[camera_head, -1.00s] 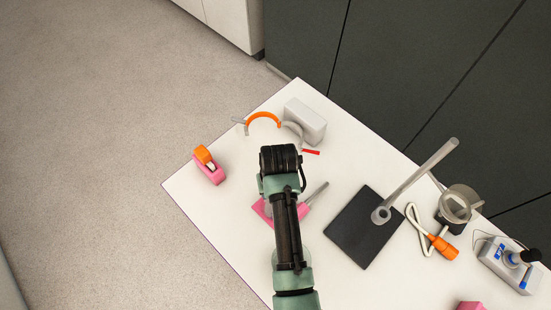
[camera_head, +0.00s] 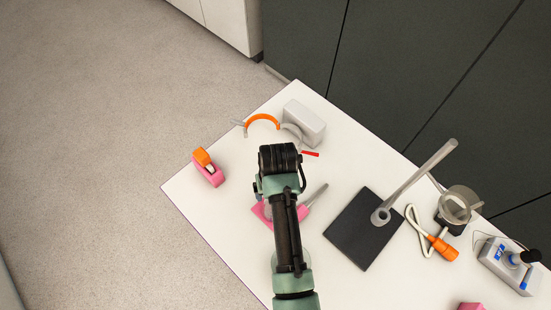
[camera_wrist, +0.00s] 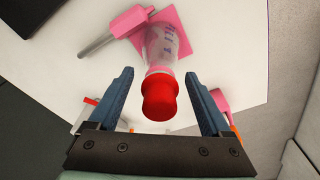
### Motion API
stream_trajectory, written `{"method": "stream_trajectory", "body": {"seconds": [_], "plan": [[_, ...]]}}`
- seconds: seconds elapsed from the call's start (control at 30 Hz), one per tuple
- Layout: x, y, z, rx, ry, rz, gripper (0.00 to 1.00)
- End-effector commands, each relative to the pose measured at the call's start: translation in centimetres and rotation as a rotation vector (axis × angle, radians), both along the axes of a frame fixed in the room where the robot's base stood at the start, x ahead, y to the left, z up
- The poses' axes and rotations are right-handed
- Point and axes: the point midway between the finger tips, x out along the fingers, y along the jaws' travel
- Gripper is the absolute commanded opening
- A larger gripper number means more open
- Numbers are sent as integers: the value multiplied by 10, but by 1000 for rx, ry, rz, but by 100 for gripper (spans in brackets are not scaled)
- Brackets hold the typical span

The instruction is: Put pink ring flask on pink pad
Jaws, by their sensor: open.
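A clear flask (camera_wrist: 162,47) with a red cap (camera_wrist: 159,97) and dark markings shows in the wrist view. Its far end overlaps the pink pad (camera_wrist: 203,30), and it appears to stand on it. My gripper (camera_wrist: 159,75) is open, with one blue finger on each side of the flask and cap and visible gaps to both. The cap is nearest the wrist camera. In the head view the pink pad (camera_head: 260,211) shows beside my arm, which hides most of the flask and the fingers.
A pink tool with a grey handle (camera_head: 317,194) lies by the pad. A black plate with a grey rod (camera_head: 365,230) is to the right. A grey block (camera_head: 305,122), an orange arc (camera_head: 263,118) and a pink-orange dispenser (camera_head: 207,167) stand around. The white table's left edge is near.

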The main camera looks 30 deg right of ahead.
Motion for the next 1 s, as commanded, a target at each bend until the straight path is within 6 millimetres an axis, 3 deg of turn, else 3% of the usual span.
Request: {"method": "stream_trajectory", "body": {"seconds": [0.5,0.67,0.9,1.0], "plan": [[-10,3,95,-2,-3,1,82],[-12,3,107,0,-2,0,82],[-13,3,109,0,0,0,82],[-3,3,117,-16,-46,5,82]]}}
